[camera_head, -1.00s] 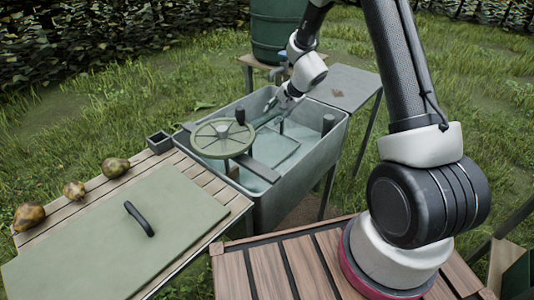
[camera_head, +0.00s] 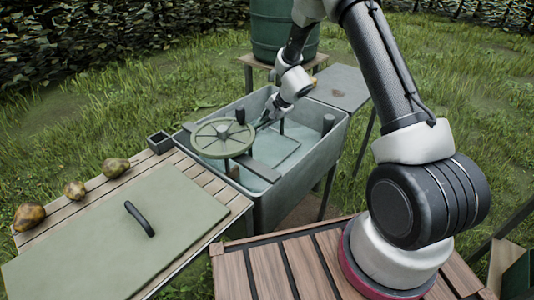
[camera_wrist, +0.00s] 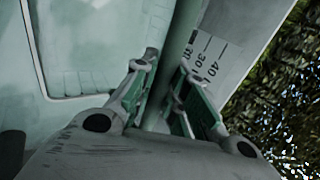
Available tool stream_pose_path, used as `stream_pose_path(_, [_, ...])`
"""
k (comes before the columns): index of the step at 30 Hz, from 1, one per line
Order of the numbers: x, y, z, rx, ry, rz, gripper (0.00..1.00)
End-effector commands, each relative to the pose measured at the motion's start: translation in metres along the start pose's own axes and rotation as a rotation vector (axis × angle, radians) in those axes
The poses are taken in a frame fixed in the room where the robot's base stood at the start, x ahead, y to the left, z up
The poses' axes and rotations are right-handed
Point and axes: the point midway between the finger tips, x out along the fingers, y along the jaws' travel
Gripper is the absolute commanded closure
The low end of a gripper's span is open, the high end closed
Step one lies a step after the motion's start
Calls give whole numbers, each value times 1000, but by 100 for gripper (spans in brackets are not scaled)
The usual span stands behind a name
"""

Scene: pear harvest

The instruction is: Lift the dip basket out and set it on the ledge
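A grey trough (camera_head: 297,186) holds pale green water. A flat rectangular shape (camera_head: 272,148) shows in the water, possibly the dip basket; its pale outline also shows at the left of the wrist view (camera_wrist: 90,50). My gripper (camera_head: 262,124) is over the trough, behind the wheel, partly hidden in the head view. In the wrist view its green-padded fingers (camera_wrist: 170,100) stand apart on either side of a grey-green bar (camera_wrist: 184,40). The bar is closer to the left finger; I cannot tell whether it belongs to the basket. A flat grey ledge (camera_head: 341,86) adjoins the trough's far right end.
A green spoked wheel (camera_head: 222,138) stands over the trough's left part. A white scale (camera_wrist: 212,58) is on the trough wall. A dark green barrel (camera_head: 283,35) stands behind. A table at left bears a green board (camera_head: 105,240) and three pears (camera_head: 75,189). The ledge looks clear.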

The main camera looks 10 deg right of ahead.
Motion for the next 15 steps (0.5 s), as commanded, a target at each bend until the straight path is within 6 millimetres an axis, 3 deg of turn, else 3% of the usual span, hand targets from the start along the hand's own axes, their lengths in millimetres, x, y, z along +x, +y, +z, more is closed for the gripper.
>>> stream_pose_path(15, [-4,-3,0,0,1,-2,100])
